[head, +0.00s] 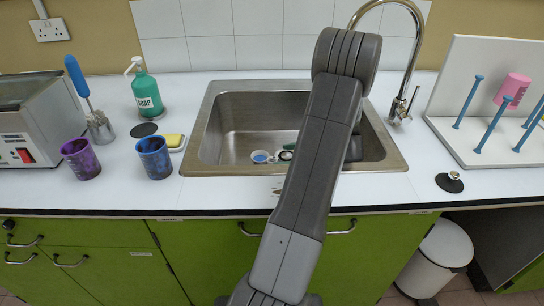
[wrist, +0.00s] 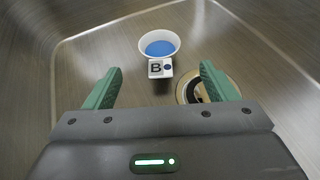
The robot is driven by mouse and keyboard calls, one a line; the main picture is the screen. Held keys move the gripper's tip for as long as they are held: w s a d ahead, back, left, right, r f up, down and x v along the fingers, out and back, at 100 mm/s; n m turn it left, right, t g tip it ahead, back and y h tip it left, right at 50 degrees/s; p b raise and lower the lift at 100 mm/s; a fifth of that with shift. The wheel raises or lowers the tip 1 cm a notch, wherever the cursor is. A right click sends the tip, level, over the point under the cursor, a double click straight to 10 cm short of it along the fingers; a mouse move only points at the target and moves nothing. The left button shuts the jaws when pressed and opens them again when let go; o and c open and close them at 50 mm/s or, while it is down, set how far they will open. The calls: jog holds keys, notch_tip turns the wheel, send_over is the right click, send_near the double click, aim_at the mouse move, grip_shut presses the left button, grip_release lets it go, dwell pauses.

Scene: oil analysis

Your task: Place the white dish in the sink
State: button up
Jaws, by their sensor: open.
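The white dish (wrist: 159,45) sits in the sink with something blue inside it and a tag marked "B" at its near side. It also shows in the head view as a small white and blue dish (head: 262,157) on the basin floor. The metal sink (head: 222,112) is set into the counter. My gripper (wrist: 160,85) is open over the basin, with its green fingers apart and nothing between them. The dish lies ahead of the fingertips, apart from them. In the head view my arm hides the right part of the basin and most of my gripper.
The drain (wrist: 192,92) lies near the right finger. A tall faucet (head: 411,60) stands behind the sink at right. A purple cup (head: 81,158), a blue cup (head: 154,157), a sponge (head: 175,141) and a soap bottle (head: 146,92) stand left. A peg rack (head: 470,145) stands right.

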jog(key=v, duration=0.4)
send_near(254, 158)
jog(key=x, duration=0.5)
jog(key=shift+a+b, duration=0.2)
jog(key=shift+b, duration=0.1)
jog(key=shift+r, duration=1.65)
